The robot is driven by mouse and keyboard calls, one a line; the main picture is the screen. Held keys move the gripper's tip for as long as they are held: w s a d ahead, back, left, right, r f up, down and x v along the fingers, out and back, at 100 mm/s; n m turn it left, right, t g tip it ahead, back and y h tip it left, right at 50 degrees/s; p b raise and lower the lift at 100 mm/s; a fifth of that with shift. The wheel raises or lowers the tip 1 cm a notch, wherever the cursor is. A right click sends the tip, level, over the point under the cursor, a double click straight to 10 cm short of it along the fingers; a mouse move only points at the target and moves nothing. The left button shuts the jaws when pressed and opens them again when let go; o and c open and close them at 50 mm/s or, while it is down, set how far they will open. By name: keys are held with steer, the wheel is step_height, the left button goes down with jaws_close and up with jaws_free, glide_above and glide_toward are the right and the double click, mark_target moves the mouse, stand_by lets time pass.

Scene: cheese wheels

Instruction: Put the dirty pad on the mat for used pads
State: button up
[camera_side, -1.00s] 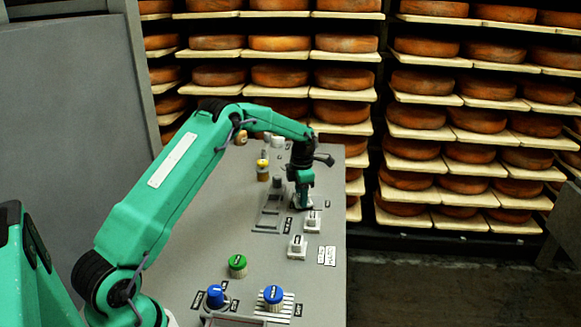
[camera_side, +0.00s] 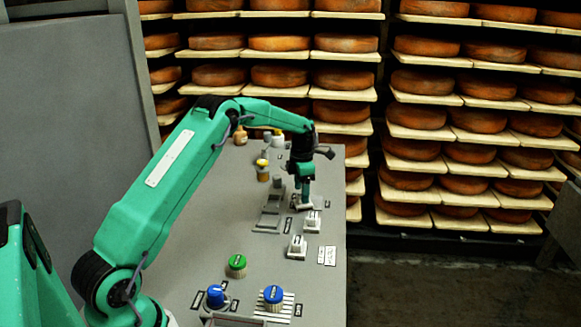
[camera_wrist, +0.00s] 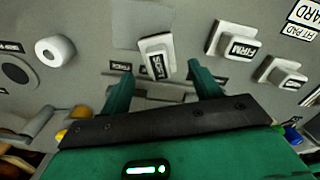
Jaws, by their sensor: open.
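My gripper (camera_wrist: 160,70) is open, its green fingers spread apart. In the wrist view a white pad block (camera_wrist: 154,45) with a dark label shows between and just beyond the fingertips, not clasped. A second white block (camera_wrist: 234,36) reads FIRM, and a third (camera_wrist: 280,70) stands to its right. In the side view my gripper (camera_side: 304,196) is over the far block (camera_side: 303,204); the two other blocks (camera_side: 312,222) (camera_side: 297,247) stand nearer the camera. I cannot tell which pad is dirty. A plain grey square (camera_wrist: 128,22) lies beside the first block; whether it is the used-pad mat is unclear.
Green (camera_side: 237,264) and blue (camera_side: 273,297) knobbed items stand near the front. Cheese shelves (camera_side: 430,130) fill the back. The left-middle tabletop is clear.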

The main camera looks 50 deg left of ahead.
step_height(320, 180, up, 10)
stand_by(0.5)
stand_by(0.5)
steer(key=s+d+r+m+t, duration=0.3)
steer(key=s+d+r+m, duration=1)
steer(key=s+r+m, duration=0.15)
steer(key=s+d+f+m+t, duration=0.1)
steer(key=s+d+f+m, duration=0.1)
steer(key=s+m, duration=0.6)
steer(key=s+d+f+m+t, duration=0.1)
steer(key=s+d+f+m, duration=0.1)
steer(key=s+d+m, duration=0.3)
steer(key=s+m, duration=0.4)
steer(key=s, duration=0.2)
steer(key=shift+s+f+t, duration=0.2)
steer(key=shift+s+t, duration=0.1)
steer(key=shift+s, duration=0.05)
